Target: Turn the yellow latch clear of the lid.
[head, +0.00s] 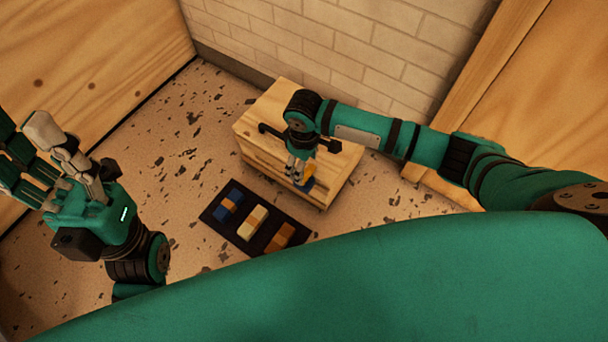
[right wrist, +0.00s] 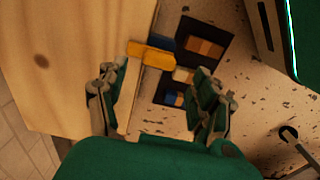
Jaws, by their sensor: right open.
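The yellow latch (head: 310,170) is at the front edge of the wooden box (head: 335,185), beside a small blue part (head: 307,185). In the right wrist view the yellow latch (right wrist: 150,55) lies across the box's edge, partly over the pale wooden top. My right gripper (right wrist: 156,74) is open, its fingers apart on either side of the latch. In the head view my right gripper (head: 296,170) points down over the front edge. My left gripper (head: 24,120) is raised at the far left, open and empty.
A dark mat (head: 214,212) with several blue, cream and orange blocks lies on the floor in front of the box. A brick wall (head: 345,45) stands behind, with wooden panels (head: 90,60) at left and right. Speckled floor left of the box is clear.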

